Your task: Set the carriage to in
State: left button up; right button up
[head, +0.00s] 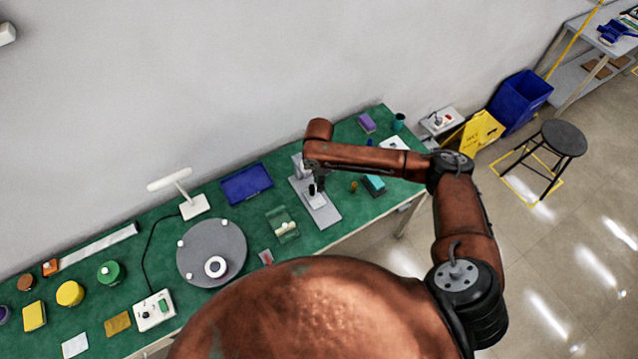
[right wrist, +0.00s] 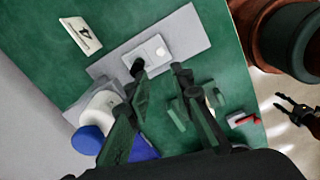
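A long grey plate (head: 325,215) lies on the green bench, and it also shows in the right wrist view (right wrist: 190,34). A pale block (head: 314,197), which looks like the carriage, sits on the plate and shows with a small round knob in the right wrist view (right wrist: 155,48). My right gripper (head: 317,187) is over the plate. In the right wrist view its two fingers (right wrist: 160,68) are apart with nothing between them, close beside the block; contact cannot be told. My left gripper (right wrist: 287,104) appears small at the right edge there, fingers apart, over the floor.
A white part with a blue end (right wrist: 92,138) stands near the plate's end. A teal box (head: 375,184) lies to the right and a clear-green holder (head: 282,226) to the left. A grey turntable disc (head: 205,240) and a blue tray (head: 246,183) are farther left.

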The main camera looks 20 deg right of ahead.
aim_at(319, 204)
jog(key=shift+c, duration=0.4)
